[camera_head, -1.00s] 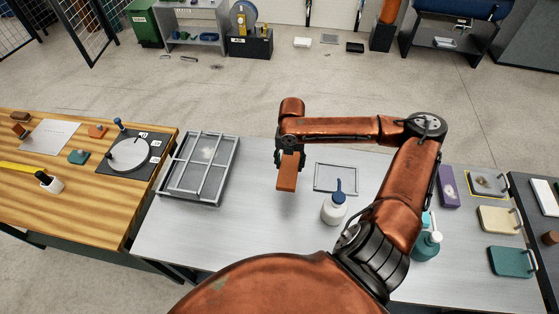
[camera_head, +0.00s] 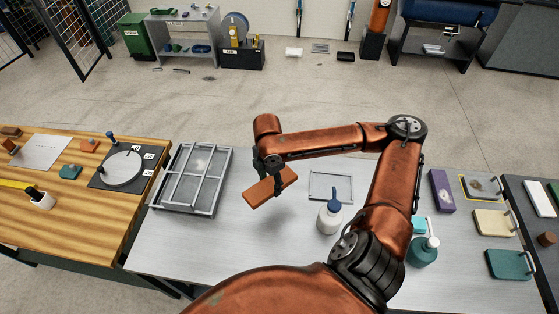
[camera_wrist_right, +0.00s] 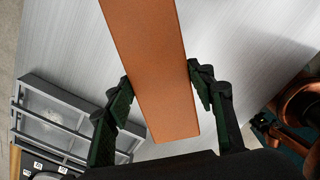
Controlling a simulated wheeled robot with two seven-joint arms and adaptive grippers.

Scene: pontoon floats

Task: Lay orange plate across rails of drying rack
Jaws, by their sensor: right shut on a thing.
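The orange plate (camera_head: 270,188) is a flat rectangular slab held above the grey table. My right gripper (camera_head: 272,168) is shut on it; in the right wrist view the green-black fingers (camera_wrist_right: 165,95) are on both sides of the plate (camera_wrist_right: 155,60). The drying rack (camera_head: 218,182) is a grey frame with crossing rails at the left of the table, left of the plate. Its corner with rails also shows in the right wrist view (camera_wrist_right: 35,82). The plate is apart from the rack. My left gripper is not in view.
A teal pump bottle (camera_head: 423,248) and a purple box (camera_head: 441,191) are farther right. A wooden table (camera_head: 75,205) adjoins at left. Table between rack and bottle is clear.

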